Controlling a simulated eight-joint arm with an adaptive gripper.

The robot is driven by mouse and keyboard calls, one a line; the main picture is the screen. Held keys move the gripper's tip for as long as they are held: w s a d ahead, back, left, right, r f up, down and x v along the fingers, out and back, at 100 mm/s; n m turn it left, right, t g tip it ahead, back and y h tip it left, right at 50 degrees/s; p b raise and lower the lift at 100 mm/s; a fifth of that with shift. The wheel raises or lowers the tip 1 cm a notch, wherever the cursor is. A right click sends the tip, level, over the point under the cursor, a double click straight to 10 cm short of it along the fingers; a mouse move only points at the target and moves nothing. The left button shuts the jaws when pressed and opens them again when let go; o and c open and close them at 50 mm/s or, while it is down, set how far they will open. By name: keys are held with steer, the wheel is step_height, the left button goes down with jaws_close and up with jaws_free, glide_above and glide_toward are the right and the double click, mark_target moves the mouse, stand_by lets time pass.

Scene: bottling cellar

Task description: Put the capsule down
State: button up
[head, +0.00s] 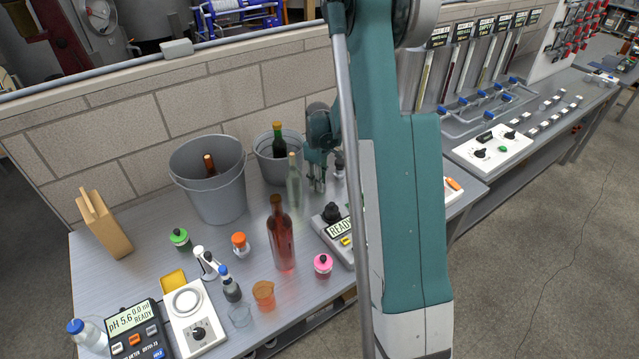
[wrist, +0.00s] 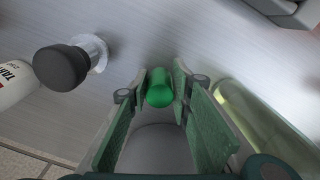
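The capsule (wrist: 160,88) is a small, smooth green cylinder with a rounded end. In the wrist view it sits between the tips of my gripper's two green-padded fingers (wrist: 161,83), which appear closed against its sides. In the head view my gripper (head: 317,186) points down over the back of the grey table (head: 147,275), just right of a clear bottle (head: 294,188). The capsule cannot be made out there. Bare table top shows beyond the capsule in the wrist view; the gap beneath it is hard to judge.
The pale bottle stands close on the right in the wrist view (wrist: 262,125).

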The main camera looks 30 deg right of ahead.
steer(key=shift+f, duration=0.35)
steer(key=shift+f, duration=0.1)
steer(key=o, duration=0.6)
steer(key=shift+a+r+p, duration=0.1)
steer(key=shift+r+p, duration=0.4)
steer(key=shift+r, duration=5.65)
